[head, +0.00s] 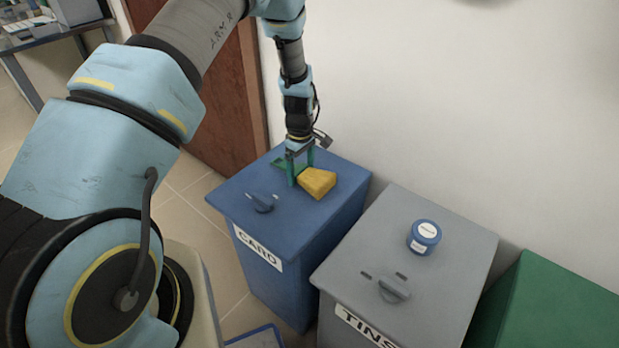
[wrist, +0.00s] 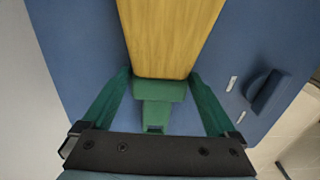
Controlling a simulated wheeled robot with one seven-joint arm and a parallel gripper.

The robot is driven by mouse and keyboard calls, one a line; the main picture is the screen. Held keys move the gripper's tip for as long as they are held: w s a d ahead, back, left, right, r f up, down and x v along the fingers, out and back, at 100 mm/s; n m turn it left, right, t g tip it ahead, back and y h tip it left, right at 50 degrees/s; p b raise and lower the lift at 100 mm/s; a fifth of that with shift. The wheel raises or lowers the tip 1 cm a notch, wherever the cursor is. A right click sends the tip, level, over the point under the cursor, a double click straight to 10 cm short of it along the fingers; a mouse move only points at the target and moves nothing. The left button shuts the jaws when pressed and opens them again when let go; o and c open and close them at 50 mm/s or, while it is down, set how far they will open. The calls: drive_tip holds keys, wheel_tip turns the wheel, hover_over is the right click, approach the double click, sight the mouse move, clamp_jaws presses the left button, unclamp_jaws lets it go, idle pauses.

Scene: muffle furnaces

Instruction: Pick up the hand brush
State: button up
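The hand brush lies on the blue bin's lid, with a yellow bristle block (head: 317,182) and a green handle (head: 283,162). In the wrist view its yellow block (wrist: 170,35) runs up out of the top edge, and its green handle (wrist: 155,112) points toward my gripper's base. My gripper (head: 300,174) reaches down over the lid at the handle end. In the wrist view my gripper (wrist: 158,76) is open, one green finger on each side of the handle. Small gaps show beside the handle; whether the fingertips touch the brush is unclear.
The blue bin (head: 225,194) has a dark knob (head: 262,202) on its lid. A grey bin (head: 455,240) beside it carries a blue round container (head: 424,236) and a knob. A green bin (head: 550,310) stands at the right. A white wall rises close behind them.

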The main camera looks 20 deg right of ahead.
drive_tip(key=c, duration=0.8)
